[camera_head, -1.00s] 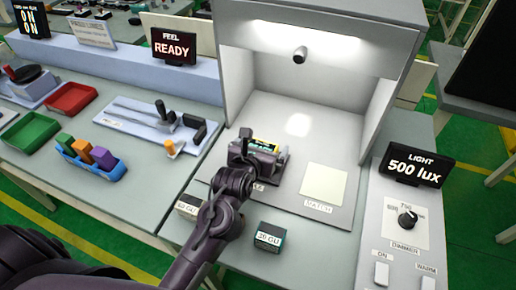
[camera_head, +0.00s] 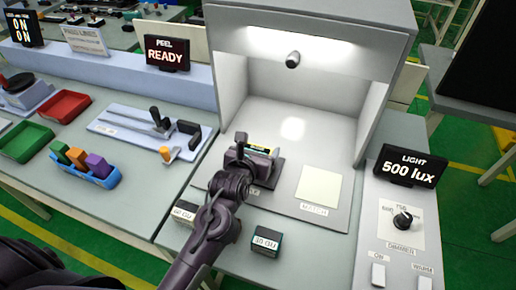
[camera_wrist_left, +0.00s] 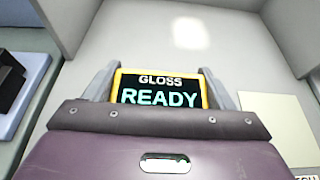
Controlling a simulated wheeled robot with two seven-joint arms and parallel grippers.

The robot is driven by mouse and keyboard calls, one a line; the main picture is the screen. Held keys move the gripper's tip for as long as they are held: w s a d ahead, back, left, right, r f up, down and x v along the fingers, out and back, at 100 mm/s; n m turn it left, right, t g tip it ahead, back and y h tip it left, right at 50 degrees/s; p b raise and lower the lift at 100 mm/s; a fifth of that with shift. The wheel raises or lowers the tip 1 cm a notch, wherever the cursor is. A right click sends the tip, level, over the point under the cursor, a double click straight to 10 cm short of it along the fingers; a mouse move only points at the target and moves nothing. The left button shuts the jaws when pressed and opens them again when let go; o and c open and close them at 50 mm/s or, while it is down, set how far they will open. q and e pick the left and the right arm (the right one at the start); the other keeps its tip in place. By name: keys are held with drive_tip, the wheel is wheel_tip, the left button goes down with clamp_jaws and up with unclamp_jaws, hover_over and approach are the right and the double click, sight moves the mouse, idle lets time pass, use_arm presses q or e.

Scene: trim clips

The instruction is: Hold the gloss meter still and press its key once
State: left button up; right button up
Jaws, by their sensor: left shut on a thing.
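The gloss meter (camera_wrist_left: 160,92) has a yellow-edged dark screen reading "GLOSS READY" in the left wrist view. In the head view only a small part of the meter (camera_head: 262,150) shows behind my left gripper (camera_head: 255,157). It stands on the floor of the lit booth, left of a pale cream panel (camera_head: 319,186). In the left wrist view, the fingers of my left gripper (camera_wrist_left: 160,85) are on either side of the meter, shut on it. I cannot make out the meter's key. My right gripper is not in view.
Two small labelled blocks, one pale (camera_head: 185,212) and one dark (camera_head: 266,243), lie at the bench front. A light panel with a dimmer knob (camera_head: 402,219) is at right. A blue rack of coloured blocks (camera_head: 86,165) and a lever fixture (camera_head: 152,126) are at left.

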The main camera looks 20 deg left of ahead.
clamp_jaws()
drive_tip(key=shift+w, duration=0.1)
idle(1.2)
